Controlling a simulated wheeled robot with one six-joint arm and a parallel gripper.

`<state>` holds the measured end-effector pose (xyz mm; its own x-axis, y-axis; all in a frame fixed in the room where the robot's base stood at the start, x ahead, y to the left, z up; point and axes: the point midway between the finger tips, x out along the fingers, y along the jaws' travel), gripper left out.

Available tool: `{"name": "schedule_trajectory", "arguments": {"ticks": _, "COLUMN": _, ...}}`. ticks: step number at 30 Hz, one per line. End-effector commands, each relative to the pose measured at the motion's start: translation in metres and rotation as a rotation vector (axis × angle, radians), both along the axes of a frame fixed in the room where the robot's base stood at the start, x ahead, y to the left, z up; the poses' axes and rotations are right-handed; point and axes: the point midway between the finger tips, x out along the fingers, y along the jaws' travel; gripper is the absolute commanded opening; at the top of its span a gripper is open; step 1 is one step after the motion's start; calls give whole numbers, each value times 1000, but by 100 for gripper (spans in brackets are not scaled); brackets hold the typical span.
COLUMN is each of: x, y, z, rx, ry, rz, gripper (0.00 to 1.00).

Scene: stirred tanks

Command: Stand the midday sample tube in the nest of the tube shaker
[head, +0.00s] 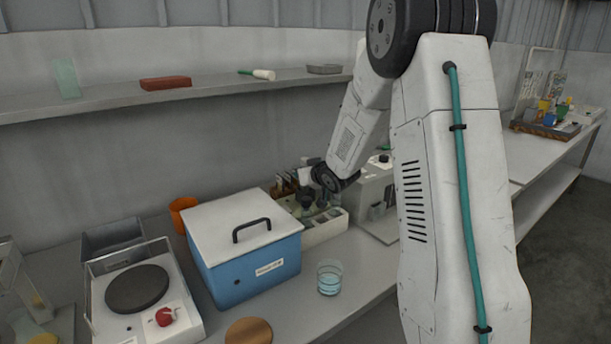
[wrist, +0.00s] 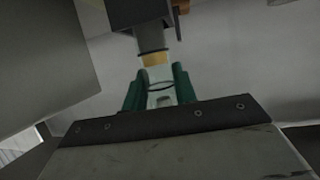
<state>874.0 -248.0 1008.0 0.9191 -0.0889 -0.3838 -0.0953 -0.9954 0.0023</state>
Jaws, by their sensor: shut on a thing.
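In the wrist view my gripper (wrist: 158,84) has its green fingers shut on a clear sample tube (wrist: 160,101). A yellow band (wrist: 155,60) shows just beyond the fingertips. A grey round piece (wrist: 150,38) lies beyond the band, in line with the tube, and meets a dark block (wrist: 140,12). I cannot tell whether the block is the tube shaker or whether the tube touches it. In the head view my wrist is at the back of the bench, above a white holder (head: 325,229); the tube is not clear there.
A pale bench instrument (head: 376,190) stands right of the holder, partly behind my arm. A blue box with a white lid (head: 240,265) stands left. A glass beaker (head: 329,278) is in front. A hot plate (head: 138,290) and orange cup (head: 183,212) are farther left.

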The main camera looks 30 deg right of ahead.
Motion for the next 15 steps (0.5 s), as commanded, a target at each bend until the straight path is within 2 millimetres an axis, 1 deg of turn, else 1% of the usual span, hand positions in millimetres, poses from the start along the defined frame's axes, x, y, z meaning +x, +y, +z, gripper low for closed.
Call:
{"name": "schedule_trajectory", "arguments": {"ticks": 1, "x": 0, "y": -1, "z": -3, "rx": 1, "ry": 0, "rz": -1, "gripper": 4}}
{"name": "schedule_trajectory", "arguments": {"ticks": 7, "x": 0, "y": -1, "z": -3, "rx": -1, "ry": -2, "rz": -1, "gripper": 4}}
{"name": "schedule_trajectory", "arguments": {"ticks": 11, "x": 0, "y": -1, "z": -6, "rx": 0, "ry": -1, "rz": -1, "gripper": 4}}
{"name": "schedule_trajectory", "arguments": {"ticks": 12, "x": 0, "y": -1, "z": -6, "rx": 0, "ry": -1, "rz": -1, "gripper": 33}}
{"name": "schedule_trajectory", "arguments": {"ticks": 14, "x": 0, "y": -1, "z": -6, "rx": 0, "ry": -1, "rz": -1, "gripper": 50}}
{"name": "schedule_trajectory", "arguments": {"ticks": 15, "x": 0, "y": -1, "z": -6, "rx": 0, "ry": -1, "rz": -1, "gripper": 50}}
